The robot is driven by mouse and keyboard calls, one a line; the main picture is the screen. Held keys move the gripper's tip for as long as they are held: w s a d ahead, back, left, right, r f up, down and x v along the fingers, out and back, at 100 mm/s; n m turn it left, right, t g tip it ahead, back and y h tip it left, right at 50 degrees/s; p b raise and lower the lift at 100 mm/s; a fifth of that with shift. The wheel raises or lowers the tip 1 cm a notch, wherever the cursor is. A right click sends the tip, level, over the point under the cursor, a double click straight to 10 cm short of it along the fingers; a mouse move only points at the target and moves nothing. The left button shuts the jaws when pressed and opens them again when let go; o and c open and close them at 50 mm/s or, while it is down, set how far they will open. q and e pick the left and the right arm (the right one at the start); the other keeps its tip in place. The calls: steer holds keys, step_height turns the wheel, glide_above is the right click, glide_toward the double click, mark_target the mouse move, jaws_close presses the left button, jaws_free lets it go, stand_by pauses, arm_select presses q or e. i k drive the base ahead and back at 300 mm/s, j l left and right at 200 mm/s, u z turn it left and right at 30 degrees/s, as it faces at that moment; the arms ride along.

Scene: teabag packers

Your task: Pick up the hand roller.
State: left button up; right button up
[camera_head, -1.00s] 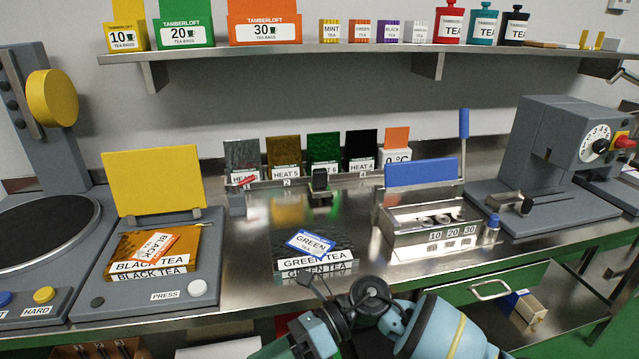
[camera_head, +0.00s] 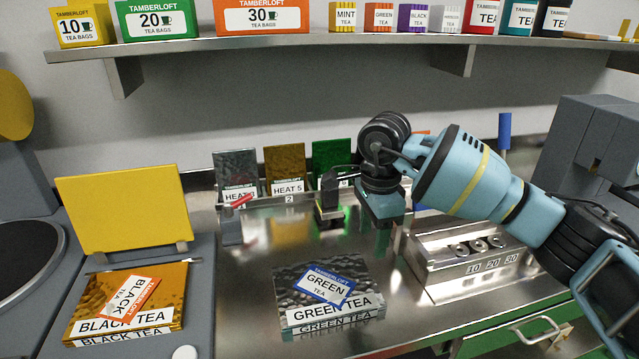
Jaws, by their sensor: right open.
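A small dark upright tool (camera_head: 327,196), which looks like the hand roller, stands on the steel counter in front of the heat cards; its exact shape is hard to make out. My right gripper (camera_head: 383,222) is just to its right, pointing down above the counter. Its jaws are open and hold nothing that I can see, though the fingertips are small and dark here. The gripper and wrist hide part of the card rack behind. My left gripper is not in view.
A small red-handled device (camera_head: 232,226) stands left of the dark tool. A green tea pack (camera_head: 318,283) lies in front, and a black tea pack (camera_head: 165,290) lies on the press at left. A metal box (camera_head: 440,270) stands at right, under my forearm. The shelf (camera_head: 300,43) runs above.

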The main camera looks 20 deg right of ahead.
mark_target(329, 206)
steer(key=i, duration=0.9)
